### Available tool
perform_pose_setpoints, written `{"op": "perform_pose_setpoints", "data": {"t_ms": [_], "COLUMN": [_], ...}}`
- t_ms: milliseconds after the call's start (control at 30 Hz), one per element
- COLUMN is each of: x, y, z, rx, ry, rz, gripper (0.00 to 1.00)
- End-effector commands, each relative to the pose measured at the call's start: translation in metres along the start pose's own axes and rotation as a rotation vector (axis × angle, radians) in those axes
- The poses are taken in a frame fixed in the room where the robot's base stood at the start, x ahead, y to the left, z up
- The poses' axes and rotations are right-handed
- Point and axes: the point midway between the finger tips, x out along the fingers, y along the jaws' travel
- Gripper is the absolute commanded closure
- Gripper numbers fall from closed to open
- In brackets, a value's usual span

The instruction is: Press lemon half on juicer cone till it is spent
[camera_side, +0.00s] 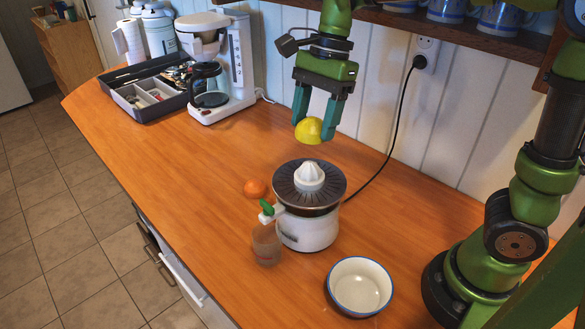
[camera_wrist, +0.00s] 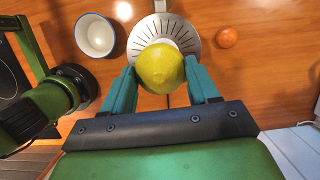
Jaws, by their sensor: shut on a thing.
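The yellow lemon half (camera_side: 309,131) is held between the teal fingers of my gripper (camera_side: 318,118), in the air above the juicer. In the wrist view the lemon half (camera_wrist: 160,68) sits between both fingers of my gripper (camera_wrist: 163,82), its rounded peel towards the camera. Its cut face is hidden. The white juicer cone (camera_side: 309,175) stands upright in the dark slotted strainer of the juicer (camera_side: 309,230), below and apart from the lemon. The wrist view shows part of the strainer (camera_wrist: 186,35), with the lemon partly covering it.
A clear glass (camera_side: 266,245) stands at the juicer's green-tipped spout (camera_side: 267,208). An orange fruit (camera_side: 255,188) lies left of the juicer. A white bowl (camera_side: 359,286) stands at front right. A coffee maker (camera_side: 212,70) and utensil tray (camera_side: 120,95) stand at back left. A cord runs behind the juicer.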

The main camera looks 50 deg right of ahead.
Motion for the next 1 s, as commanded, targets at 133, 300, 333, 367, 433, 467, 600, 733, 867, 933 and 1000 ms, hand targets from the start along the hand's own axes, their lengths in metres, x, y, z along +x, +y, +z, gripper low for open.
{"op": "perform_pose_setpoints", "data": {"t_ms": [133,300,333,367,433,467,600,733,867,933,1000], "x": [0.0,0.0,0.0,0.001,0.004,0.005,0.015,0.025,0.035,0.04,0.046], "y": [-0.001,-0.001,-0.001,-0.001,-0.001,-0.001,-0.001,-0.001,-0.001,-0.001,-0.001], "z": [0.0,0.0,0.0,0.0,-0.001,-0.002,-0.004,-0.006,-0.009,-0.011,-0.012], "rx": [-0.002,-0.002,-0.003,-0.004,-0.004,-0.004,-0.003,-0.003,-0.004,-0.003,-0.003], "ry": [0.0,0.0,-0.001,-0.001,0.0,0.0,-0.001,-0.001,0.0,-0.001,-0.001], "rz": [0.0,0.0,0.001,0.001,0.002,0.002,0.003,0.002,0.002,0.003,0.003], "gripper": [0.71,0.71,0.71,0.71,0.71,0.71,0.71,0.71,0.71,0.71,0.71]}}
